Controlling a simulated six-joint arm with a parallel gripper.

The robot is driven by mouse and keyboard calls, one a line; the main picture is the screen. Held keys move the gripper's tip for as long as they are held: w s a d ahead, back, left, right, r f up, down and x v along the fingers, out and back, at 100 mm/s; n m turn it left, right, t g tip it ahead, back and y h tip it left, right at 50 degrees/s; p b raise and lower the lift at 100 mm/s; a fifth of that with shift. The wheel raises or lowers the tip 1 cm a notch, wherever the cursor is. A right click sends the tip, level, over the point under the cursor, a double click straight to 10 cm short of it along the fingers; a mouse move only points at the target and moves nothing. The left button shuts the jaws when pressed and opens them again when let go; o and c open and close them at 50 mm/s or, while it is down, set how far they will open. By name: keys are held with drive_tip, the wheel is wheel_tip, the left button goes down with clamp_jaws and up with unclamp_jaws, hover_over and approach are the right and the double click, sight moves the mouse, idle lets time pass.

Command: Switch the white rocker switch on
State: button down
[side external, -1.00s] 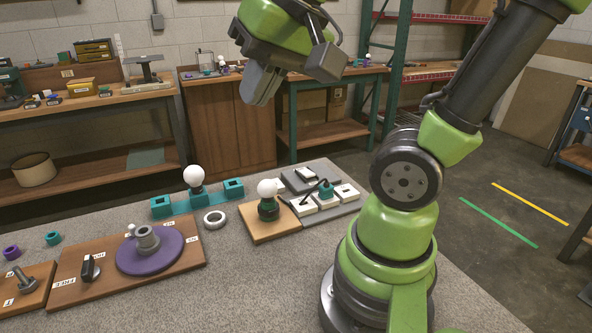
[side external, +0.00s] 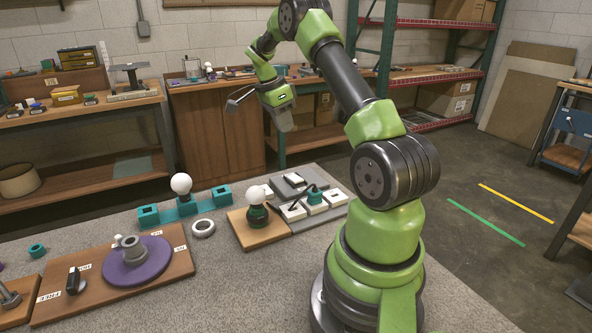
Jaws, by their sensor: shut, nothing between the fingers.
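A small white block that looks like the rocker switch (side external: 294,180) sits on a dark grey plate at the far side of the table; its on or off position is too small to tell. White square blocks (side external: 315,207) sit on a grey board in front of it, one with a teal socket and black cable. A white bulb (side external: 256,194) stands in a dark green holder on a wooden base left of the board. My gripper (side external: 284,122) hangs in the air above and beyond the plate, pointing down. It is shut and empty, touching nothing.
A second white bulb (side external: 181,184) stands in a teal rail (side external: 215,195). A white ring (side external: 203,228) lies in front of it. A wooden board with a purple disc (side external: 137,262) lies at left. The table front is clear.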

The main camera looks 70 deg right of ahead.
approach(300, 179)
drive_tip(key=x, duration=0.5)
drive_tip(key=shift+s+d+f, duration=0.1)
drive_tip(key=shift+d+f, duration=0.05)
drive_tip(key=shift+f, duration=0.7)
